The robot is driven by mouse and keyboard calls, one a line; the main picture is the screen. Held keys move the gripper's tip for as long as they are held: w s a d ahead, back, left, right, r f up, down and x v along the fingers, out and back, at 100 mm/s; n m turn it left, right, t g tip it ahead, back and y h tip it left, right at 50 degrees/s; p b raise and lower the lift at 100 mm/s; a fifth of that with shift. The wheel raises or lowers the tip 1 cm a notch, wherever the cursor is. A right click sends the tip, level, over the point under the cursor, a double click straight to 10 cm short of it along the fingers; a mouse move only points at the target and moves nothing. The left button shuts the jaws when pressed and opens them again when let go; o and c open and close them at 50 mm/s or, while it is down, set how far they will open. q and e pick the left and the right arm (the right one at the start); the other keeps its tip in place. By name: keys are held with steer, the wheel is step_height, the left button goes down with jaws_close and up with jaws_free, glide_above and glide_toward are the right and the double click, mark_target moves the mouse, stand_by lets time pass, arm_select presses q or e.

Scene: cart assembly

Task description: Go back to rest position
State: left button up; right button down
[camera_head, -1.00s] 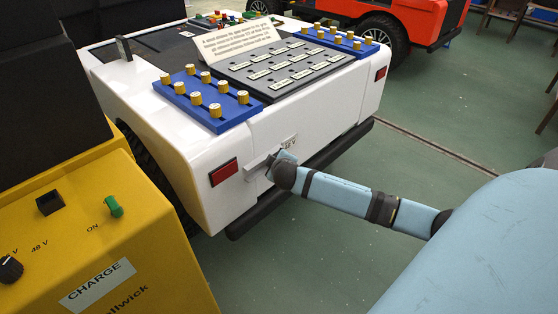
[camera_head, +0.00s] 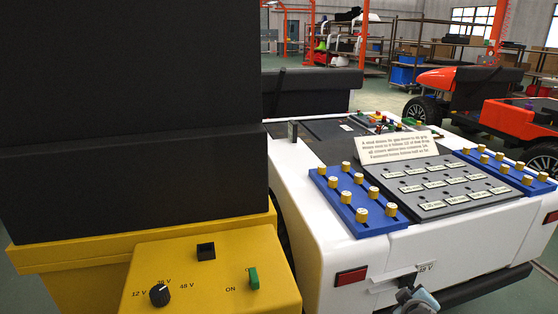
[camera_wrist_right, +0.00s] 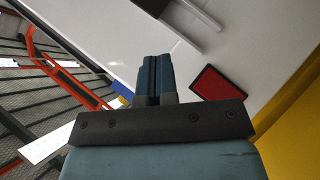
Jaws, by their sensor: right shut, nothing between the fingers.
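My right gripper (camera_head: 415,298) shows at the bottom edge of the head view, small and partly cut off, in front of the rear of the white cart (camera_head: 330,250). In the right wrist view, my right gripper's blue fingers (camera_wrist_right: 155,75) are together with nothing between them. They point toward the white bodywork (camera_wrist_right: 115,35), left of a red reflector (camera_wrist_right: 217,91). My left gripper is in neither view.
A yellow charger box (camera_head: 215,275) with a knob (camera_head: 159,295) and green switch (camera_head: 253,278) stands left of the cart. Blue trays (camera_head: 355,205) with yellow knobs sit on the cart. An orange cart (camera_head: 520,125) and shelving (camera_head: 450,65) stand behind.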

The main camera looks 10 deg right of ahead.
steer(key=s+a+f+y, duration=0.25)
steer(key=s+a, duration=0.25)
steer(key=a, duration=0.3)
steer(key=s+a+f+y, duration=0.2)
steer(key=s+a+y, duration=0.2)
steer(key=a, duration=0.3)
steer(key=s+a+r+m+t+y, duration=0.2)
steer(key=s+a+r+y, duration=0.15)
steer(key=s+a, duration=0.75)
arm_select(q)
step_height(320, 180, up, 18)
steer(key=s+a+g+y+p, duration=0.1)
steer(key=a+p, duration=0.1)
steer(key=p, duration=2.7)
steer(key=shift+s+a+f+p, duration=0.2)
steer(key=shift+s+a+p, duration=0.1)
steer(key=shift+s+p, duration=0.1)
arm_select(e)
steer(key=d+r, duration=0.1)
steer(key=r, duration=0.7)
steer(key=d+r+g, duration=0.1)
steer(key=d+r, duration=0.1)
steer(key=r, duration=0.7)
steer(key=shift+s+d+r+h, duration=0.2)
steer(key=shift+s+d+h, duration=0.05)
steer(key=shift+s+h, duration=0.2)
